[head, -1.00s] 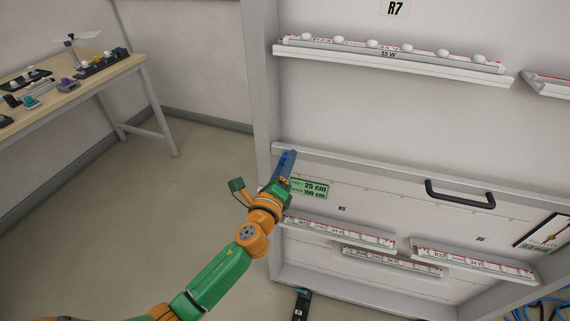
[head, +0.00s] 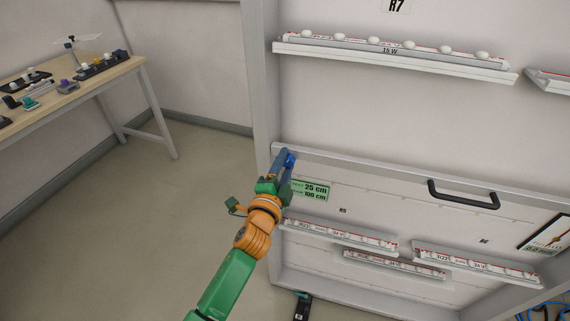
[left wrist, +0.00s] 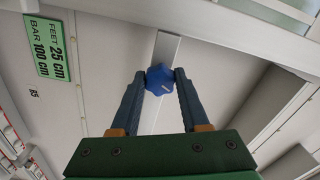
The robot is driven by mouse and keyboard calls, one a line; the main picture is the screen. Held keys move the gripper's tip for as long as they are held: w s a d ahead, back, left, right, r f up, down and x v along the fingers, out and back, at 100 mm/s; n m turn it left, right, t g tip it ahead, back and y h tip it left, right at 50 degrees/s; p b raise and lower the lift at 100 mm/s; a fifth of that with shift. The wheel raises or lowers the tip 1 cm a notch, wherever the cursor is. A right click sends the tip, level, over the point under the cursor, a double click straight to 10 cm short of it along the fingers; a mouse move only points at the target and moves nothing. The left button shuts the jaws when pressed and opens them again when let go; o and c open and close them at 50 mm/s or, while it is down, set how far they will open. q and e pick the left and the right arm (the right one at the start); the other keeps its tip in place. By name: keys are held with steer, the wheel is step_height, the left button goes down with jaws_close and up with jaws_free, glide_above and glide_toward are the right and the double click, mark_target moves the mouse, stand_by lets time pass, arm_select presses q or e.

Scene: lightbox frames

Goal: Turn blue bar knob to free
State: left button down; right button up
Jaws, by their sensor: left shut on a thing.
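The blue knob (left wrist: 159,79) is a small lobed knob with a short pale mark on its face, on a grey bar in the left wrist view. My left gripper (left wrist: 159,84) has its two fingertips on either side of the knob, shut on it. In the head view the gripper (head: 284,160) is at the left side post of the white panel, where only a bit of the knob (head: 290,160) shows blue behind the fingers. I see no legible position label at the knob. My right gripper is not in view.
A green sign (head: 311,190) reading 25 cm and 100 cm is just right of the gripper. A black handle (head: 463,194) and several light strips are on the white panel. A wooden table (head: 70,88) with small items stands at the left; the floor between is clear.

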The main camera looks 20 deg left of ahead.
arm_select(q)
steer(key=n, duration=0.4)
steer(key=shift+r+n, duration=0.15)
steer(key=shift+n, duration=0.55)
steer(key=shift+c, duration=2)
jaws_free()
steer(key=s, duration=0.7)
steer(key=shift+d, duration=0.15)
steer(key=shift+f, duration=0.2)
